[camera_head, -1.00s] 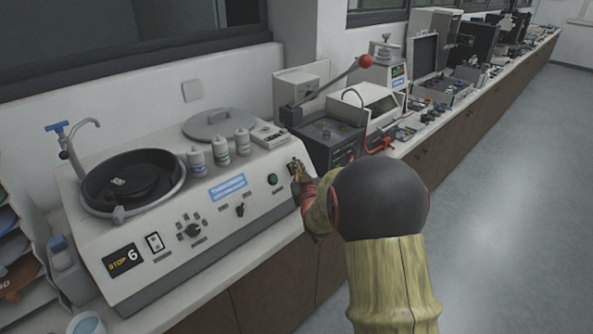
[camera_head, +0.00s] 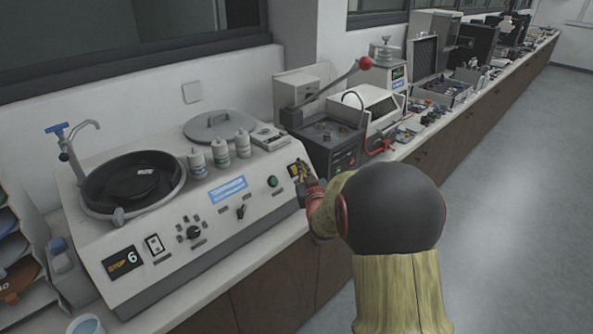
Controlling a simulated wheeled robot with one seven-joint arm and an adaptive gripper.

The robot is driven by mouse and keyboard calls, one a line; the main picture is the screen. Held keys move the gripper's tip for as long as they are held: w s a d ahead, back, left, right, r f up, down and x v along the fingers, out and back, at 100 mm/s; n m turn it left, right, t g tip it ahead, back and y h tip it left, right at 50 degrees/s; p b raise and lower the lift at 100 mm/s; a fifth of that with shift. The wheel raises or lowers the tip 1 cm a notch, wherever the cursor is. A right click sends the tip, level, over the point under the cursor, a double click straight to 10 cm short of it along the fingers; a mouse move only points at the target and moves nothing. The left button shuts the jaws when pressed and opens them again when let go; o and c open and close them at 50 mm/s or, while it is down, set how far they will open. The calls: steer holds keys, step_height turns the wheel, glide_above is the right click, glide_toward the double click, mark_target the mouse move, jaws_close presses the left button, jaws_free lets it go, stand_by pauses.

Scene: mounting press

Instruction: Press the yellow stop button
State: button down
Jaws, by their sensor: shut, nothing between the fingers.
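The yellow stop button (camera_head: 293,169) sits at the right end of the sloped front panel of a white polishing machine (camera_head: 225,215), right of a round green button (camera_head: 272,181). It is small and partly hidden by my gripper. My gripper (camera_head: 301,169) is shut and empty, close to the button on its right side. Whether the fingertips touch the button cannot be told from this view. A dark display (camera_head: 122,261) with yellow letters and a white 6 is at the panel's lower left.
A black bowl with a dark disc (camera_head: 135,183) and a blue-handled tap (camera_head: 75,135) are at the machine's left. Several white bottles (camera_head: 220,155) stand behind the panel. The floor (camera_head: 490,220) at right is clear.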

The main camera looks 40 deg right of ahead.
steer(key=s+r, duration=0.2)
steer(key=s, duration=0.1)
steer(key=shift+s+d+r+p, duration=0.1)
steer(key=shift+s+r+p, duration=0.15)
steer(key=shift+r+p, duration=0.1)
steer(key=shift+f, duration=0.2)
stand_by(0.6)
steer(key=s+f+m+g+y, duration=0.15)
steer(key=s+f+g, duration=0.4)
steer(key=f, duration=0.65)
steer(key=s+a+f+g+y, duration=0.2)
steer(key=s+a+g, duration=0.1)
steer(key=s+a, duration=0.2)
steer(key=s+a+r+n+y, duration=0.1)
steer(key=s+a+r, duration=0.4)
steer(key=a, duration=0.5)
steer(key=s+a+r+n+g+y+p, duration=0.1)
steer(key=s+a+r+n+y, duration=0.1)
steer(key=s+a+r, duration=0.4)
steer(key=s+a+r+n+y, duration=0.1)
steer(key=s+a+r, duration=0.4)
steer(key=a, duration=1)
steer(key=shift+s+r+n+y, duration=0.3)
steer(key=shift+s+n+y, duration=0.05)
steer(key=shift+s+n, duration=0.4)
